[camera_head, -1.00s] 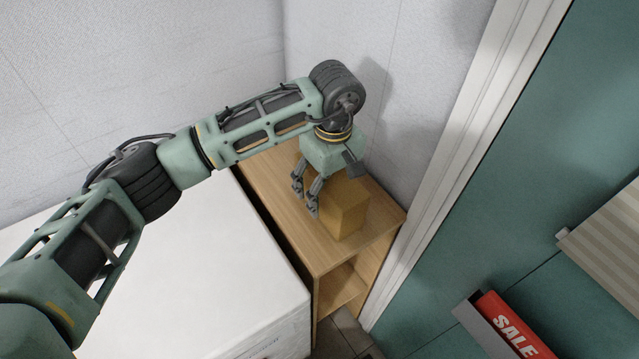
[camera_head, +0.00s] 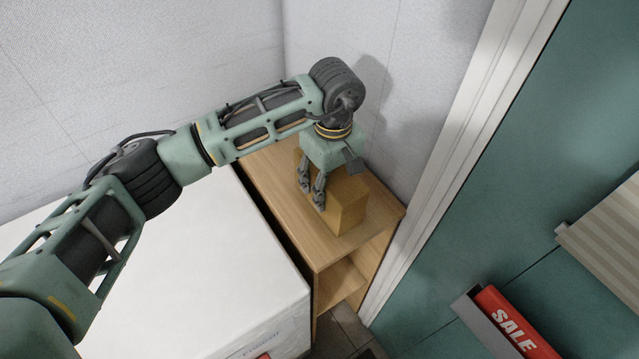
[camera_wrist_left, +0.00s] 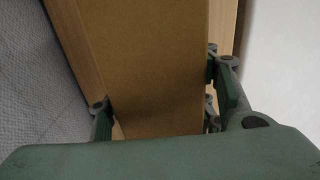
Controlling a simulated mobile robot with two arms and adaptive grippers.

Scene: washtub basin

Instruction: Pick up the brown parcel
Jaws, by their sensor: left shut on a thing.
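The brown parcel (camera_head: 345,206) is a box standing on top of a wooden shelf unit (camera_head: 277,198) in the corner. My left gripper (camera_head: 316,194) is shut on the parcel from above, with two fingers showing on its near left side. In the left wrist view the parcel (camera_wrist_left: 158,70) fills the middle, between the fingers of the gripper (camera_wrist_left: 160,112) on either side. The parcel appears to rest on the shelf top. Its far side is hidden by the gripper. My right gripper is not in view.
A white box-shaped surface (camera_head: 210,275) stands left of the shelf unit, with a dark gap between. Grey walls (camera_head: 400,90) close in behind. A white door frame (camera_head: 440,150) is close on the right. A red SALE item (camera_head: 510,325) is at the lower right.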

